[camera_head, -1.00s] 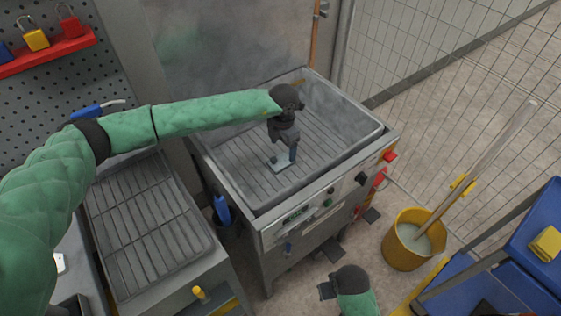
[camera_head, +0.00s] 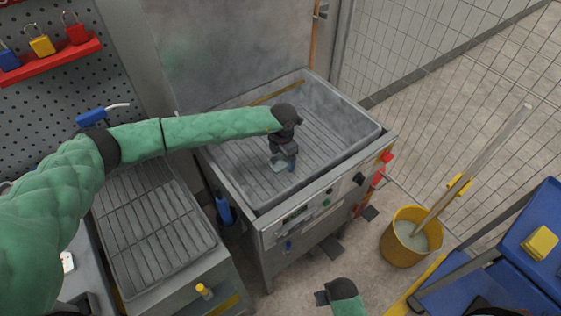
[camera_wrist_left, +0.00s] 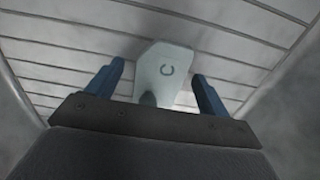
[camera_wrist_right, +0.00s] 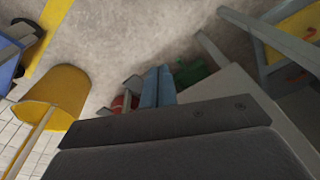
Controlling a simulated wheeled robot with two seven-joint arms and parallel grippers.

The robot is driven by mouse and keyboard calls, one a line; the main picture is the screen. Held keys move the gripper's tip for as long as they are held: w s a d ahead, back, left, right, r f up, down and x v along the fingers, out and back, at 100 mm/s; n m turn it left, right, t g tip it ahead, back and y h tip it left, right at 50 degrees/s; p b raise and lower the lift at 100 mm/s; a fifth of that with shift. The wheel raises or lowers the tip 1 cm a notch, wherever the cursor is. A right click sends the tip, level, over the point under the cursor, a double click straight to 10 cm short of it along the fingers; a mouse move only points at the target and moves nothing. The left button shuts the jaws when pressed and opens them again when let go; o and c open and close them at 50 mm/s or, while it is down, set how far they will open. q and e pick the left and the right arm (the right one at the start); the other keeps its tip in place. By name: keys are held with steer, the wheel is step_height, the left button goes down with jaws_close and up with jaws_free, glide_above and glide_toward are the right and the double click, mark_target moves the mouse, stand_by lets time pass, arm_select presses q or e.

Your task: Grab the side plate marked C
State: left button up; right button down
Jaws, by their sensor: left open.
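The side plate marked C (camera_wrist_left: 165,70) is a pale, flat piece with a dark letter C, lying on the slatted floor of the metal basin (camera_head: 365,137). In the left wrist view it stands between the two blue fingers of my left gripper (camera_wrist_left: 157,92), with a gap on both sides. In the head view my left gripper (camera_head: 281,163) points down into the basin and partly hides the plate (camera_head: 277,167). My left gripper is open. My right gripper (camera_wrist_right: 158,85) shows its blue fingers close together with nothing between them; it is away from the basin.
A slatted metal rack (camera_head: 155,240) stands left of the basin. A yellow bucket (camera_head: 404,245) with a pole stands on the floor at right, near a blue cart (camera_head: 525,255). Wire fencing runs behind. The basin walls surround my left gripper.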

arm_select(q)
steer(key=c, duration=1.2)
steer(key=shift+r, duration=0.1)
steer(key=shift+c, duration=0.2)
